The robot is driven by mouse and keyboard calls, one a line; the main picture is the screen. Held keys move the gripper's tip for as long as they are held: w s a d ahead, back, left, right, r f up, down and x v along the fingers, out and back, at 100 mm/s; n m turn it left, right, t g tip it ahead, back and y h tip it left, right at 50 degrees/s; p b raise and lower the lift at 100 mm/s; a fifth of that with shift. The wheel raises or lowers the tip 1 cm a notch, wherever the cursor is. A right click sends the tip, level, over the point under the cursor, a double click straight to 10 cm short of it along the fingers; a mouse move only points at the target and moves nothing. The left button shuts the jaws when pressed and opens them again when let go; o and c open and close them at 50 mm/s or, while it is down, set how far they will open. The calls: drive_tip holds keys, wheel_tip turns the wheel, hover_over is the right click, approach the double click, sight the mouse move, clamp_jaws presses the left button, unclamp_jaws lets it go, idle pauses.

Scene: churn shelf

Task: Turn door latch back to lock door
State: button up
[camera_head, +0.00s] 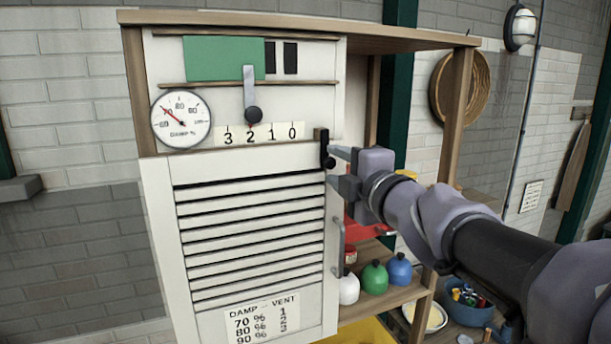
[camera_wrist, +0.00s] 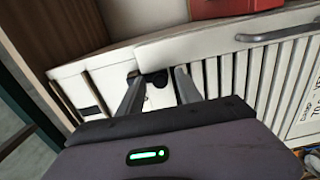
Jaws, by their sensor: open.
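The door latch (camera_head: 326,149) is a small dark piece with a round knob at the top right corner of the white louvred door (camera_head: 158,215). It stands upright across the door's top edge in the head view. My gripper (camera_head: 336,166) is at the latch from the right, its two fingers apart, one above the other. In the wrist view the dark latch knob (camera_wrist: 158,80) lies between the tips of my open gripper (camera_wrist: 156,82). I cannot tell whether the fingers touch it.
A grey door handle (camera_head: 338,248) is below my gripper. Above the door are a damp dial (camera_head: 181,119), a lever (camera_head: 250,90) and a number strip. White, green (camera_head: 374,278) and blue bottles stand on the open shelf at right. A blue tub (camera_head: 462,309) is lower right.

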drive_tip(key=v, duration=1.6)
drive_tip(key=shift+s+b, duration=0.3)
drive_tip(key=shift+s, duration=0.1)
drive_tip(key=shift+r, duration=0.1)
drive_tip(key=s+d+f+m+g+h+b, duration=0.1)
drive_tip(key=d+f+m+h+b, duration=0.2)
drive_tip(key=f+m+b, duration=0.6)
drive_tip(key=d+f+m+g+h+b, duration=0.1)
drive_tip(key=d+f+m+h+b, duration=0.25)
drive_tip(key=f+b, duration=0.65)
drive_tip(key=s+d+f+m+g+h+b, duration=0.1)
drive_tip(key=d+f+m+h+b, duration=0.35)
drive_tip(key=f, duration=1.05)
drive_tip(key=s+a+f+m+g+y+b, duration=0.2)
drive_tip(key=s+a+f+m+b, duration=0.1)
drive_tip(key=f, duration=0.7)
drive_tip(key=s+a+f+m+g+y+b, duration=0.3)
drive_tip(key=s+a+f+b, duration=0.2)
drive_tip(key=f, duration=0.6)
drive_tip(key=s+a+f+m+g+y+b, duration=0.2)
drive_tip(key=s+a+f+b, duration=0.3)
drive_tip(key=f, duration=0.5)
drive_tip(key=a+g+b, duration=0.1)
drive_tip(key=a+b, duration=0.1)
drive_tip(key=a, duration=0.1)
drive_tip(key=shift+f+m, duration=0.4)
drive_tip(key=shift+s, duration=0.1)
